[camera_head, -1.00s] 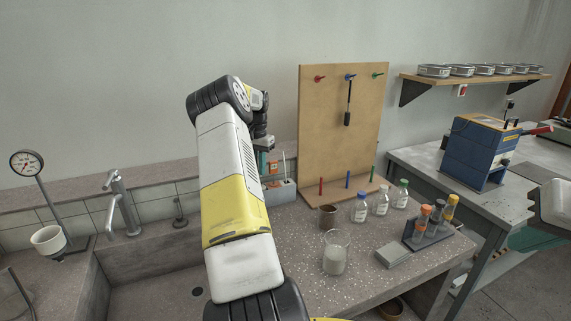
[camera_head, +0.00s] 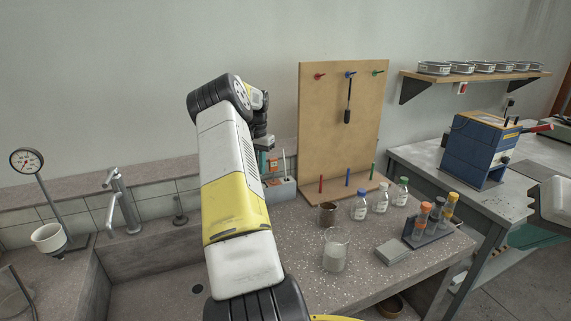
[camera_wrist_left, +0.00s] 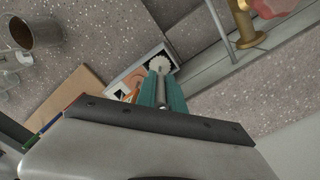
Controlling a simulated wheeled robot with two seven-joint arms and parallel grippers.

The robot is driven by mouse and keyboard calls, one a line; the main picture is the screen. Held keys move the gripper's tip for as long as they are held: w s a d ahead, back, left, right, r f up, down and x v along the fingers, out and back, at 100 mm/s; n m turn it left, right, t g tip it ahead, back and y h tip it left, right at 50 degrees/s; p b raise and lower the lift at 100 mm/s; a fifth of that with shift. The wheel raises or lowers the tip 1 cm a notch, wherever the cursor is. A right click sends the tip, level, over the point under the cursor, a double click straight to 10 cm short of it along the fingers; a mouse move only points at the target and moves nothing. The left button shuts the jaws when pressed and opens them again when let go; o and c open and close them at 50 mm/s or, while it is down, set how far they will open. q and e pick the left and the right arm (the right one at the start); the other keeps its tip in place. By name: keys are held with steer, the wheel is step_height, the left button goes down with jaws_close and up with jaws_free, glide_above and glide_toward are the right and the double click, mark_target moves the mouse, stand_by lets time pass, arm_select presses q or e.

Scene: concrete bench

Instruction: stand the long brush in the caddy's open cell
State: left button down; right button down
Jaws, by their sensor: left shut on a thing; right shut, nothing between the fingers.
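My left gripper (camera_head: 264,160) is over the grey caddy (camera_head: 282,191), behind my forearm in the head view. In the left wrist view its teal fingers (camera_wrist_left: 162,92) are shut on the long brush (camera_wrist_left: 162,64), whose round white bristle end points away from the wrist. The bristle end overlaps the grey rim of the caddy (camera_wrist_left: 126,74) in that view. I cannot tell whether it is inside the open cell or above it. An orange item and a thin white stick (camera_head: 285,164) show at the caddy.
A pegboard (camera_head: 335,130) stands right of the caddy. A brown cup (camera_head: 328,214), a beaker (camera_head: 335,253), several bottles (camera_head: 381,202) and a tube rack (camera_head: 425,235) stand on the bench. The sink and tap (camera_head: 122,205) are left.

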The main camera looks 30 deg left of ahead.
arm_select(q)
steer(key=shift+f, duration=0.15)
steer(key=c, duration=1.4)
jaws_free()
steer(key=shift+o, duration=0.2)
step_height(320, 180, up, 8)
steer(key=shift+f, duration=0.1)
